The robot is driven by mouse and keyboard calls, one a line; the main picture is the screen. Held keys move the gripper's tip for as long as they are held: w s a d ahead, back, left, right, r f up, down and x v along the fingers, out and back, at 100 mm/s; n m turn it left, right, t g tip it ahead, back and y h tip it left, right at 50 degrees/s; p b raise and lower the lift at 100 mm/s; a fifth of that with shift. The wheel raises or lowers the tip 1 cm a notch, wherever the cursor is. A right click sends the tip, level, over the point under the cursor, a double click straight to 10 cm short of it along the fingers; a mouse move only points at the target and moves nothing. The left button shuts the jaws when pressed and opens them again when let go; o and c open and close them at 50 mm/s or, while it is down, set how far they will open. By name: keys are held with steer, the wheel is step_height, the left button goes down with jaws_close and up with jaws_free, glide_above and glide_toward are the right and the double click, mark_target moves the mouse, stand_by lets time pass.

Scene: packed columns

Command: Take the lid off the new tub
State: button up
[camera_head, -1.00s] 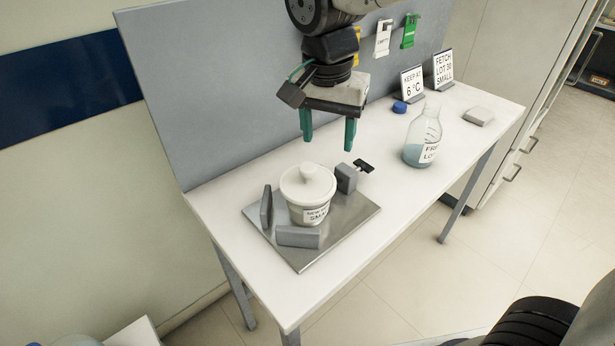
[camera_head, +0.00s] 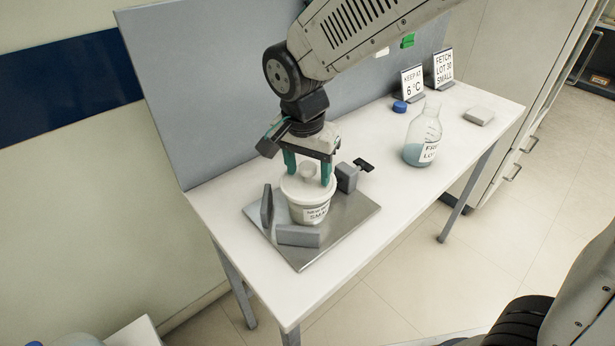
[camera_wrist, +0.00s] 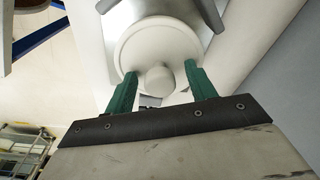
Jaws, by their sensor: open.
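The white tub (camera_head: 311,213) stands upright on a metal plate (camera_head: 349,222), with a label on its front. Its round white lid (camera_head: 297,190) is on it, with a knob (camera_head: 308,171) in the middle. My gripper (camera_head: 308,179) points down over the lid with its green fingers on either side of the knob. In the wrist view the knob (camera_wrist: 157,78) lies between the two open fingertips, with a gap on each side. I cannot tell whether the fingertips touch the lid (camera_wrist: 150,47).
A bottle of blue liquid (camera_head: 422,140), a blue cap (camera_head: 399,107), a grey block (camera_head: 479,116) and signs (camera_head: 443,68) stand to the right. A grey panel (camera_head: 210,110) rises behind.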

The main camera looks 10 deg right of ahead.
mark_target(310, 167)
steer(key=shift+c, duration=0.4)
steer(key=c, duration=1)
steer(key=shift+r, duration=0.1)
steer(key=shift+r, duration=0.5)
steer(key=r, duration=0.1)
steer(key=s+r, duration=0.1)
steer(key=shift+r, duration=0.3)
steer(key=s+d+r, duration=0.1)
steer(key=s, duration=1.4)
steer(key=shift+d+r, duration=0.15)
steer(key=shift+d, duration=0.25)
